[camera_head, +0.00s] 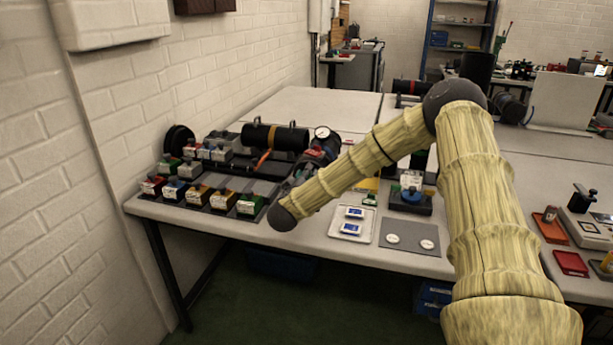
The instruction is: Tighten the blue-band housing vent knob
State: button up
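My arm rises from the lower right to an elbow, then reaches down-left to a dark round wrist joint over the bench's front edge. A dark form (303,172) beyond the forearm may be my gripper; its fingers cannot be made out. A black cylinder housing (290,138) with a yellow band lies at the back of the left bench. A round white gauge (322,132) stands at its right end. A stand with a blue ring (411,192) is right of the forearm. I cannot clearly make out a blue-band housing or its vent knob; the forearm hides part of the bench.
Several small coloured boxes (196,193) fill the bench's left end by the brick wall. A white tray (352,224) with blue-marked cards and a grey mat (409,237) with two white discs lie at the front. The rear bench has free room.

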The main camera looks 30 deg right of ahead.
grip_shut()
dwell(0.5)
